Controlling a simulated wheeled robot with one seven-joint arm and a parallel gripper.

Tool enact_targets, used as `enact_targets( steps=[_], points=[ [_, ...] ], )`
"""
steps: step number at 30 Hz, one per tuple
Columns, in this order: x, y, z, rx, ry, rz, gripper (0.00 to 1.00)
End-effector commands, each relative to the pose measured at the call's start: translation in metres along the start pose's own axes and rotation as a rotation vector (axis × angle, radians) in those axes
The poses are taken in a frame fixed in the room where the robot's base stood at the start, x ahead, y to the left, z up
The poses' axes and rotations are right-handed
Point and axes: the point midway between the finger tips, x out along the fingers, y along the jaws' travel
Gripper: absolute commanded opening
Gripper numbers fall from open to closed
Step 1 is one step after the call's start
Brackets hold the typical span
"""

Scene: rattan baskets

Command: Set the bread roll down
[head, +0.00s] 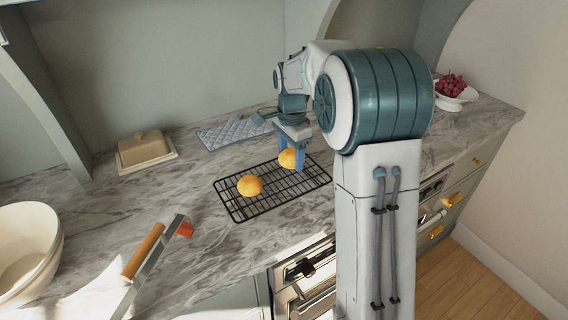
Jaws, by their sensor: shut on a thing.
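My gripper (289,156) points down over the right back part of a black wire cooling rack (259,208). It is shut on a golden bread roll (287,159), and a blue finger partly hides the roll's right side. I cannot tell whether this roll touches the rack's bars or is held just above them. A second golden roll (250,185) rests on the left part of the rack, apart from the gripper.
A butter dish (146,150) and a quilted mitt (232,133) lie behind the rack. A cream bowl (28,250), a wooden-handled tool (143,252) and a white cloth (95,298) are at left. A fruit bowl (455,96) stands far right.

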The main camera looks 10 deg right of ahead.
Motion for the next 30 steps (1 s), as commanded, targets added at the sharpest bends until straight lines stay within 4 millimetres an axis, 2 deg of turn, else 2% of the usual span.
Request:
enact_targets(
  steps=[5, 15, 27, 28, 30],
  points=[
    [0.009, -0.015, 0.008, 0.000, 0.001, 0.000, 0.46],
    [0.049, -0.015, 0.007, 0.001, 0.001, 0.000, 0.46],
    [0.055, -0.015, 0.007, 0.000, 0.001, 0.000, 0.46],
    [0.054, -0.015, 0.007, 0.000, 0.001, 0.000, 0.69],
    [0.054, -0.015, 0.007, 0.000, 0.001, 0.000, 0.82]
  ],
)
